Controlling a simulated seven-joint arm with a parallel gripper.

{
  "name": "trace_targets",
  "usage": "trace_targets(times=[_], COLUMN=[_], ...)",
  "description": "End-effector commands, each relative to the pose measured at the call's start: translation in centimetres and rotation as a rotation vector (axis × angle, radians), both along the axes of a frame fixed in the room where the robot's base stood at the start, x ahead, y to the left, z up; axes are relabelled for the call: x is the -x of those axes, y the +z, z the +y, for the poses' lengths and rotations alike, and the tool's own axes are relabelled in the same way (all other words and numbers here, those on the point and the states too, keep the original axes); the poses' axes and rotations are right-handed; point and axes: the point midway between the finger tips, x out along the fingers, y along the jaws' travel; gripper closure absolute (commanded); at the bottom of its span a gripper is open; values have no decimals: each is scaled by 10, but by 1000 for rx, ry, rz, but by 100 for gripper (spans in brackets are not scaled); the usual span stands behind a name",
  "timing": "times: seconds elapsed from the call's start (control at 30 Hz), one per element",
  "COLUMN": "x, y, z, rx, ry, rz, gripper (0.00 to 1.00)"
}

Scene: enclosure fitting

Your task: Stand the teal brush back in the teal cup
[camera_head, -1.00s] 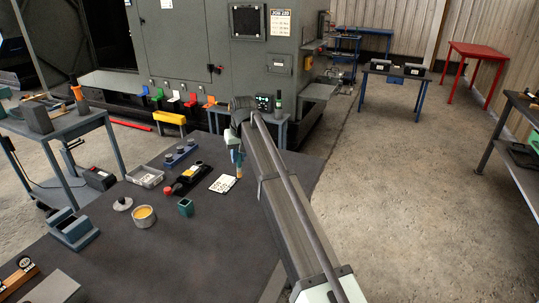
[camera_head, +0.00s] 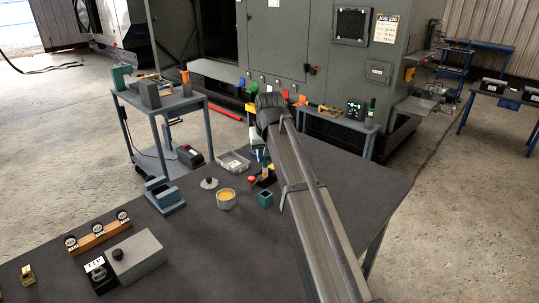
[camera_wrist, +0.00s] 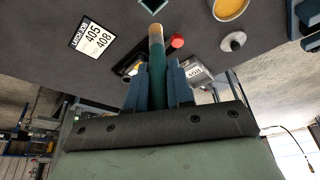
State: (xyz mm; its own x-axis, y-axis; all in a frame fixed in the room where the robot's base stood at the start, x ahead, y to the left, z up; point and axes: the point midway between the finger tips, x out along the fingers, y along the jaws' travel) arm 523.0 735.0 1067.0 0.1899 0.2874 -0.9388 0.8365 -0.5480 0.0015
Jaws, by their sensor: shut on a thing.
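The teal cup (camera_head: 265,199) is a small square open holder standing on the dark table, right of the round tub. Its corner shows at the top edge of the wrist view (camera_wrist: 152,6). My gripper (camera_wrist: 157,76) is shut on the teal brush (camera_wrist: 158,88), which lies between its two blue fingers with its tan end pointing out toward the cup. In the head view my gripper (camera_head: 262,158) is above the table, just behind the cup, and the brush is apart from the cup. My arm partly hides the area right of the cup.
A round tub with orange content (camera_head: 226,199) stands left of the cup. A grey knobbed disc (camera_head: 209,183), a grey bin (camera_head: 233,162) and a red-knobbed item (camera_wrist: 177,41) are nearby. A white label card (camera_wrist: 93,36) lies flat. The table's right front is clear.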

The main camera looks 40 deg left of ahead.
Motion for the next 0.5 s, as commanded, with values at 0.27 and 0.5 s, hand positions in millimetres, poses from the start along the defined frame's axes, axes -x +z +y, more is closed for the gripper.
trace_targets(times=[0.27, 0.5], x=[0, 0], y=[0, -9], z=[0, -1], rx=[7, 11], ry=[15, 22], rz=[4, 8], gripper=[100, 100])
